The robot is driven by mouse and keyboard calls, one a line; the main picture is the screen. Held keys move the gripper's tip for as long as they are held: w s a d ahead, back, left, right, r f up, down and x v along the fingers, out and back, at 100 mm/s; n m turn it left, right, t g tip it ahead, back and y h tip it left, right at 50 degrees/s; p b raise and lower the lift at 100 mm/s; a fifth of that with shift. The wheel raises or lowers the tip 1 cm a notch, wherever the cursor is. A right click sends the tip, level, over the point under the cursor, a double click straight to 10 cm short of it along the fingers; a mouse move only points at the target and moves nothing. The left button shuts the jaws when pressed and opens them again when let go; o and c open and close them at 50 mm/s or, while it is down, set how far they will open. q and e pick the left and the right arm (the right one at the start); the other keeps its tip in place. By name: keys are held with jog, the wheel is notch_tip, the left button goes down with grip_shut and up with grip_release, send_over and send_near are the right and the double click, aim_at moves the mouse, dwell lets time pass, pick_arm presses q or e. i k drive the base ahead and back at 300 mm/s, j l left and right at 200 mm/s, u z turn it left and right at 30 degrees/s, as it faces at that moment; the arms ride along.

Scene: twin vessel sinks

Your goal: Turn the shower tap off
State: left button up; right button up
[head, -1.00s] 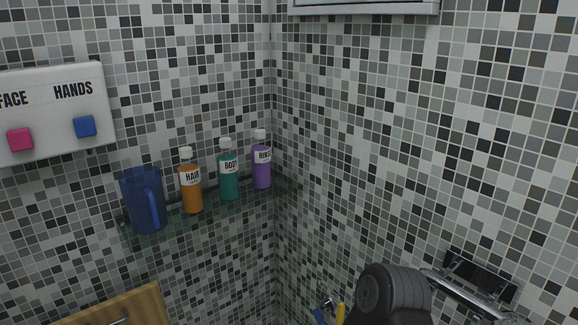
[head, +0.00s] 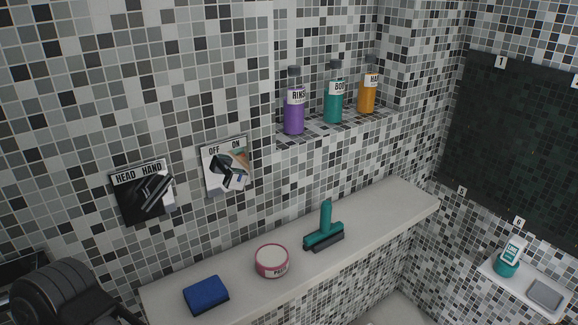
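The shower tap plate (head: 212,185) is on the tiled wall left of centre, marked OFF at its upper left and ON at its upper right. A dark and chrome lever (head: 228,172) sits on it; which mark it points to I cannot tell. To its left is a second plate (head: 127,204) marked HEAD and HAND, with a dark lever (head: 158,189) slanting up to the right. Neither of my grippers is in view. Only a dark ribbed part, apparently of my own arm, shows at the lower left.
Below the plates a ledge (head: 235,295) carries a blue sponge (head: 206,295), a pink tub (head: 272,260) and a teal squeegee (head: 323,232). A niche (head: 345,130) holds purple, teal and orange bottles. A dark panel (head: 515,150) and small shelf (head: 522,288) are at right.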

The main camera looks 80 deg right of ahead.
aim_at(236, 179)
jog(key=z, duration=2.5)
jog(key=i+l, duration=0.1)
jog(key=l, duration=0.8)
jog(key=l+u, duration=0.15)
jog(key=l, duration=0.75)
jog(key=k+l, duration=0.1)
jog(key=l, duration=0.25)
jog(key=k+l, duration=0.1)
jog(key=l, duration=0.25)
jog(key=k+l, duration=0.1)
jog(key=l, duration=0.2)
jog(key=k+l+u, duration=0.1)
jog(key=l, duration=0.25)
